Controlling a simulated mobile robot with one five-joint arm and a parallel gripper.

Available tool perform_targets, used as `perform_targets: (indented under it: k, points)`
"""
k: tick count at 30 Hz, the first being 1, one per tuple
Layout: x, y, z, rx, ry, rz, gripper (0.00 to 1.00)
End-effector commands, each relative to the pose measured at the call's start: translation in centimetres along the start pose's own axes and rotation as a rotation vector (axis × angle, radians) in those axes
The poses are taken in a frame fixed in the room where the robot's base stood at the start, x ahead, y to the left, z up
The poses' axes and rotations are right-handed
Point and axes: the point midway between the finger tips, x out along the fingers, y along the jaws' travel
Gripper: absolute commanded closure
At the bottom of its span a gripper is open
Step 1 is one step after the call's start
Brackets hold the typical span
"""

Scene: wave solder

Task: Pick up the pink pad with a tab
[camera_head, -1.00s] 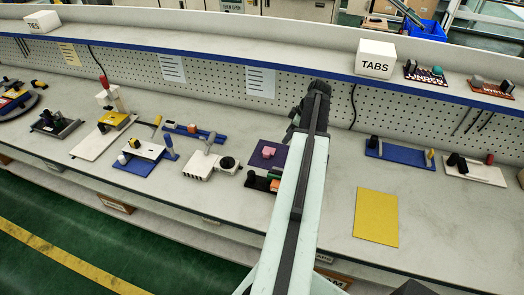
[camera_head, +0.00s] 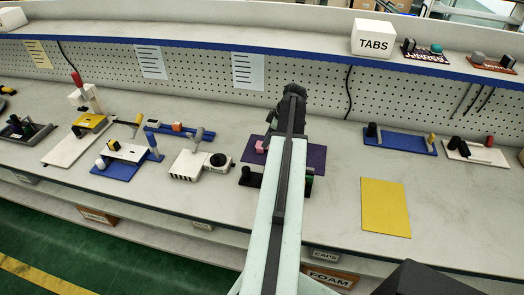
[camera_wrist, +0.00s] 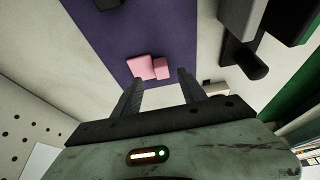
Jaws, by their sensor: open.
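The pink pad with a tab (camera_wrist: 141,67) lies on a dark purple mat (camera_wrist: 130,25). In the wrist view it is a larger pink block with a smaller pink piece on its right. My gripper (camera_wrist: 156,75) is open, its two dark fingers pointing toward the pad, which shows between and just beyond the fingertips. I cannot tell the exact height of the fingers above it. In the head view the pad (camera_head: 261,146) shows just left of my arm, which covers part of the purple mat (camera_head: 317,158).
A black fixture (camera_head: 250,177) stands at the mat's front edge. A white device (camera_head: 187,165) is to the left, and a yellow sheet (camera_head: 385,207) lies to the right.

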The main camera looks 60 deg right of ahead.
Motion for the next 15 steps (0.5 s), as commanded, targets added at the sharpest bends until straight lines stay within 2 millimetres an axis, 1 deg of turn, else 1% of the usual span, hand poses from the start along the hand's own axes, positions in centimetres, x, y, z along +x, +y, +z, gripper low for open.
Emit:
perform_targets:
  k: [9,11,15]
  points:
    - [5.1,-0.1,0.2,0.001,0.0,0.001,0.51]
    - [5.3,-0.1,0.1,0.001,0.0,0.001,0.51]
    - [5.0,-0.1,0.0,0.002,0.0,0.001,0.51]
